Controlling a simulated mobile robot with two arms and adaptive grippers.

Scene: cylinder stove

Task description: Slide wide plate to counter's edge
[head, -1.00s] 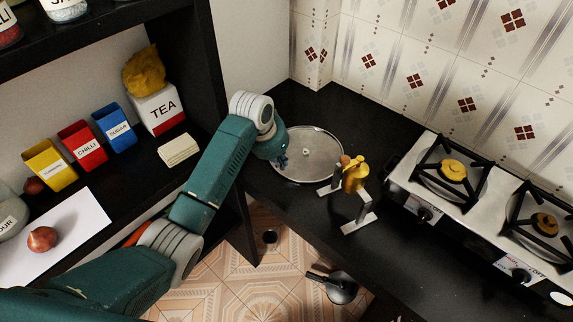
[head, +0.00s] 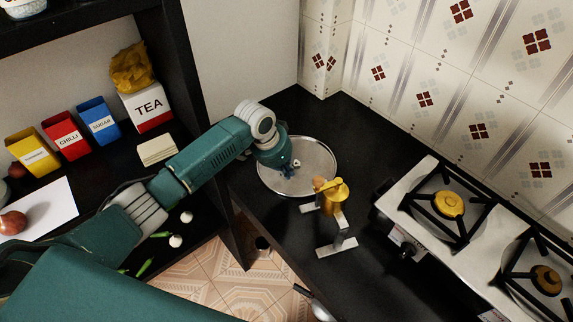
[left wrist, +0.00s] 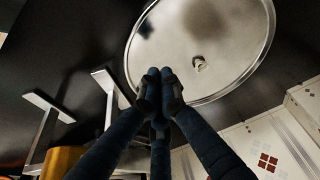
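The wide plate (head: 318,158) is a round, shiny metal disc with a small central knob, lying on the black counter (head: 292,232). It also shows in the left wrist view (left wrist: 225,45). My left gripper (head: 289,171) is over the plate's near-left part, close to the knob, and hides some of the surface. In the left wrist view its dark fingers (left wrist: 160,76) are together at the tips, overlapping the plate's rim, with nothing visible between them. I cannot tell whether they touch the plate. My right gripper is not in view.
A grey metal stand (head: 338,246) with a yellow metal object (head: 335,192) stands close to the plate's near-right rim. A stove (head: 440,205) is further right. A dark shelf with a tea box (head: 147,105) is left. Tiled floor (head: 205,275) shows below the counter.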

